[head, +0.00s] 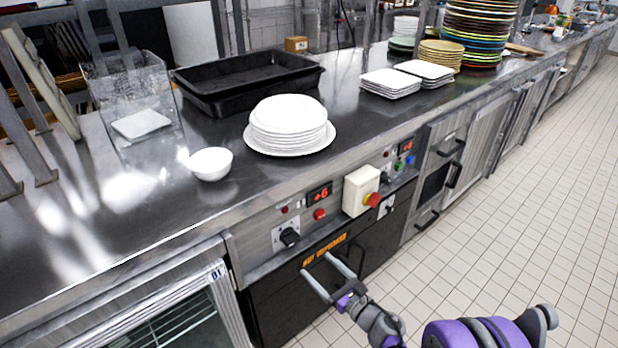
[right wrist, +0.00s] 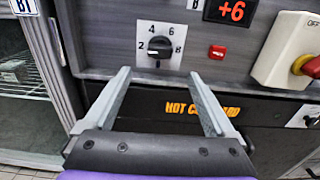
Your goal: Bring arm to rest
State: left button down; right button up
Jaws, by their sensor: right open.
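My right gripper (head: 329,278) is open and empty, in front of the counter's black lower panel. In the right wrist view the two fingers of the right gripper (right wrist: 163,95) stand apart with nothing between them. They point toward the control panel, below the black rotary knob (right wrist: 160,46). I cannot tell whether the fingertips touch the panel. The purple and grey right arm (head: 480,333) comes in from the bottom right. My left gripper is not in view.
The steel counter (head: 100,215) holds a white bowl (head: 210,163), stacked white plates (head: 288,125) and black trays (head: 247,83). A box with a red button (head: 361,190) sticks out from its front. Tiled floor (head: 500,215) to the right is clear.

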jog(key=s+d+r+m+t+h, duration=0.1)
jog(key=d+r+m+h, duration=0.35)
jog(key=m, duration=0.45)
jog(key=d+r+m+t+h, duration=0.1)
jog(key=d+r+m+h, duration=0.4)
jog(key=m, duration=0.5)
jog(key=s+d+f+m+g+h, duration=0.2)
jog(key=s+d+m+g+h, duration=0.1)
jog(key=s+d+m, duration=0.4)
jog(key=s+a+f+m+g+y, duration=0.1)
jog(key=s+a+f+m+g, duration=0.15)
jog(key=s+m, duration=0.45)
jog(key=s+a+f+m+g, duration=0.1)
jog(key=s+f+m+g, duration=0.1)
jog(key=s+m+g, duration=0.45)
jog(key=s+a+f+m+y, duration=0.1)
jog(key=s+a+f+m, duration=0.2)
jog(key=s, duration=0.7)
pick_arm(q)
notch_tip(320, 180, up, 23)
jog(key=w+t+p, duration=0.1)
jog(key=p, duration=1.9)
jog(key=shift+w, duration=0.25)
pick_arm(e)
notch_tip(320, 180, up, 23)
jog(key=w+d, duration=0.1)
jog(key=w, duration=0.1)
jog(key=shift+w+m+t, duration=0.15)
jog(key=shift+m+t, duration=0.25)
jog(key=shift+m, duration=0.05)
